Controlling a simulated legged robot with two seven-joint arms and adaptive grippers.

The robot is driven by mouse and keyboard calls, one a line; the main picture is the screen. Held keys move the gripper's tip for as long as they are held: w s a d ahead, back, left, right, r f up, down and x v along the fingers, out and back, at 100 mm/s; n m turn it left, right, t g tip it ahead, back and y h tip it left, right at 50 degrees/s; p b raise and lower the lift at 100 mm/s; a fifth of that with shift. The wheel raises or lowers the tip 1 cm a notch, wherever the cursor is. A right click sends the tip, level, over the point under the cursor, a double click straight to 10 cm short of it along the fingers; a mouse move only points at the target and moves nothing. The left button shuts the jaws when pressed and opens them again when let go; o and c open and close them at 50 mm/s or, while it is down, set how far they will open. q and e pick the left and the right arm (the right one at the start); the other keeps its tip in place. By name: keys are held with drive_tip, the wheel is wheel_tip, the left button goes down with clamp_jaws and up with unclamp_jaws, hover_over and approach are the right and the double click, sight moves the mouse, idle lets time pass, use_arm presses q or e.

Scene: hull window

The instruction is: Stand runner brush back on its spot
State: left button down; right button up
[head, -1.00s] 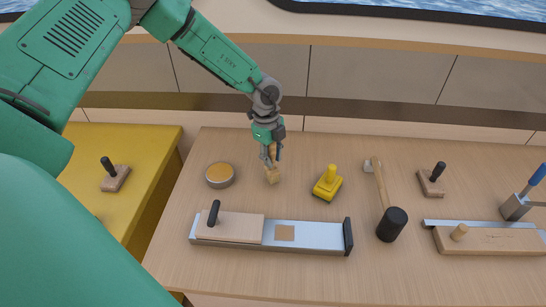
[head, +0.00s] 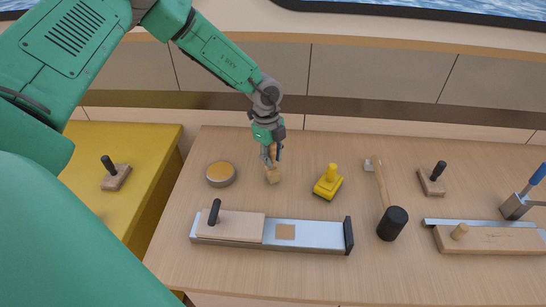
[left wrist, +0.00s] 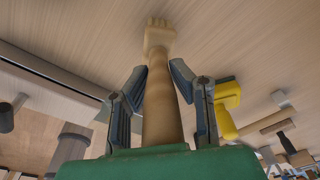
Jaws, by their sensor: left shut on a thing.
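The runner brush (head: 273,176) has a pale wooden head and a wooden handle. It is low over the workbench (head: 330,274), between the round tin and the yellow block; I cannot tell whether its head touches the top. My left gripper (head: 271,155) is shut on its handle from above. In the left wrist view the brush (left wrist: 159,40) points away from the palm with its head at the far end, close to the wooden surface, and the fingers of my left gripper (left wrist: 160,95) flank the handle. My right gripper is not in view.
A round tin (head: 221,174) stands left of the brush, and a yellow handled block (head: 328,183) right. A metal track (head: 315,237) with a wooden runner (head: 230,226) lies in front. A mallet (head: 391,222) lies farther right. A yellow table (head: 140,150) stands left.

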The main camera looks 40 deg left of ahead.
sight(270, 146)
use_arm(q)
drive_tip(key=shift+f+b, duration=0.4)
drive_tip(key=shift+f, duration=0.4)
drive_tip(key=c, duration=1.3)
unclamp_jaws()
drive_tip(key=shift+r, duration=0.1)
drive_tip(key=r+p, duration=0.1)
drive_tip(key=r, duration=0.1)
drive_tip(key=r+p, duration=0.1)
drive_tip(key=p, duration=0.1)
drive_tip(key=r+p, duration=0.1)
drive_tip(key=r, duration=0.1)
drive_tip(key=shift+a+r+p, duration=0.3)
drive_tip(key=shift+a, duration=0.05)
drive_tip(key=shift+r, duration=0.2)
drive_tip(key=shift+a+r, duration=0.2)
drive_tip(key=shift+r, duration=0.7)
